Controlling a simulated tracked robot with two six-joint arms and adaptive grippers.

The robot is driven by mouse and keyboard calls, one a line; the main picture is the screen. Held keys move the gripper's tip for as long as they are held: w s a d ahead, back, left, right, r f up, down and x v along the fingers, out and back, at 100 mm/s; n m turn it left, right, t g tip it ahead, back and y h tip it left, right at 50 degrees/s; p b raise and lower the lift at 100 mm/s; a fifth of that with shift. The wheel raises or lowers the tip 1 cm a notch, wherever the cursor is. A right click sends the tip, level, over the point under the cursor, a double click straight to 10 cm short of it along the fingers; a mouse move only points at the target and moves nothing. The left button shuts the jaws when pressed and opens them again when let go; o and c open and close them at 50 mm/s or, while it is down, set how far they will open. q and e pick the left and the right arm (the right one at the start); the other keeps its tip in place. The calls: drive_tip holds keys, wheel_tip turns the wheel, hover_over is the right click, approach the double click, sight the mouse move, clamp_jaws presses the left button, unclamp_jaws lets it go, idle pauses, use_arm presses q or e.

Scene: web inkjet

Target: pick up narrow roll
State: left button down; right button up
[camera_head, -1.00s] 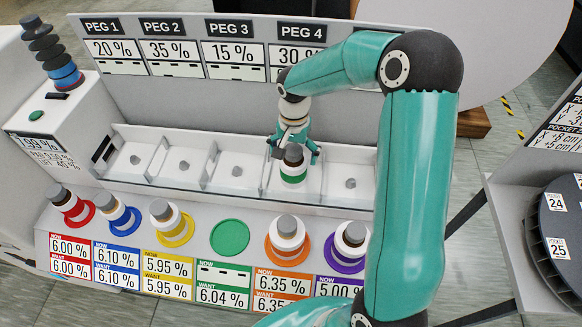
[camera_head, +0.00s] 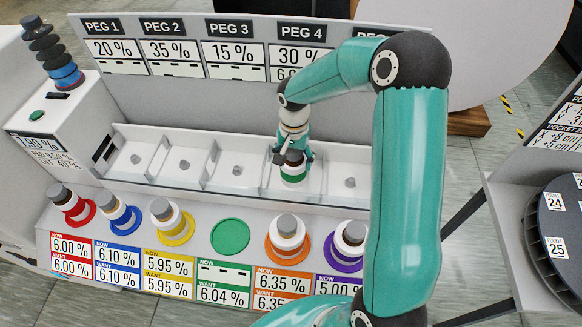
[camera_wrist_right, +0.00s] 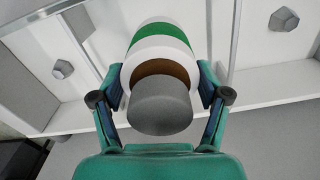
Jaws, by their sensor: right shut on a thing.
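The narrow roll (camera_head: 293,172) is white with a green band, a brown core and a grey top. It stands in the tray compartment under the PEG 4 sign. My right gripper (camera_head: 295,157) is around it, shut on its sides. The right wrist view shows the roll (camera_wrist_right: 160,48) between the two fingers of my right gripper (camera_wrist_right: 160,100), one on each side. The compartment floor below the roll is partly hidden. My left gripper is not in view.
The white tray (camera_head: 130,183) has several compartments with small grey pegs. In front stand rolls on coloured discs, including a yellow one (camera_head: 170,223) and an orange one (camera_head: 287,240). The green disc (camera_head: 230,237) is empty. A dark turntable (camera_head: 560,235) is at right.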

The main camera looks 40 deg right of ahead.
wheel_tip(320, 180, up, 20)
drive_tip(key=shift+b, duration=0.35)
idle(0.7)
